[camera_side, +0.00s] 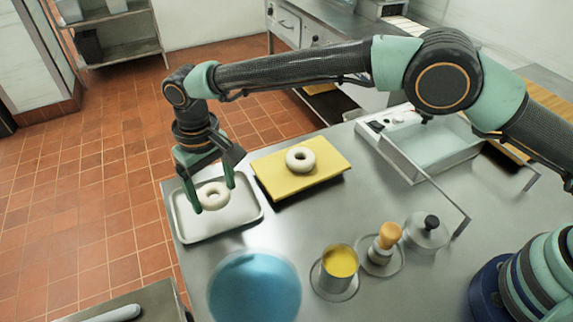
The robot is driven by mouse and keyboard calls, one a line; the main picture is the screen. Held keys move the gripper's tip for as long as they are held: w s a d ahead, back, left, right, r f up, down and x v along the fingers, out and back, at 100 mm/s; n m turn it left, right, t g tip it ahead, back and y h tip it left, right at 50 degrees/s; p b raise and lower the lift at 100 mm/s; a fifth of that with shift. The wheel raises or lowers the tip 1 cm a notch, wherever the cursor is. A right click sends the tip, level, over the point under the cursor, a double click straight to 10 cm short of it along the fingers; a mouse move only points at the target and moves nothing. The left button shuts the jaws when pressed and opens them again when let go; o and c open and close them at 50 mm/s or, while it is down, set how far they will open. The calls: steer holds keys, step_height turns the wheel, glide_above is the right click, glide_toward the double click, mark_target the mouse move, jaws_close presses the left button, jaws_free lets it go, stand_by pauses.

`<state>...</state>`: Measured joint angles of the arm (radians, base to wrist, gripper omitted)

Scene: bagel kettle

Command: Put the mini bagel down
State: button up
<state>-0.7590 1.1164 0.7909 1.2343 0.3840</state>
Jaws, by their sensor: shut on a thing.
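A pale, ring-shaped mini bagel (212,196) is between the two green fingers of my gripper (212,197) in the side view. My gripper points down and is shut on the bagel, over the light metal tray (242,226) at the left edge of the counter. I cannot tell whether the bagel touches the tray's bottom. A second pale bagel (300,160) lies flat on the yellow board (328,176) to the right of the tray.
A blurred blue round thing (254,288) stands in front of the tray. A cup with yellow contents (340,262), a wooden-handled tool (388,240) and a lidded pot (427,232) stand to its right. A rectangular basin with a handle (440,147) is behind.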

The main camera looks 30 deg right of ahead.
mark_target(221, 218)
steer(key=shift+f, duration=2.7)
steer(key=shift+f, duration=0.15)
steer(key=o, duration=1.2)
steer(key=shift+o, duration=0.2)
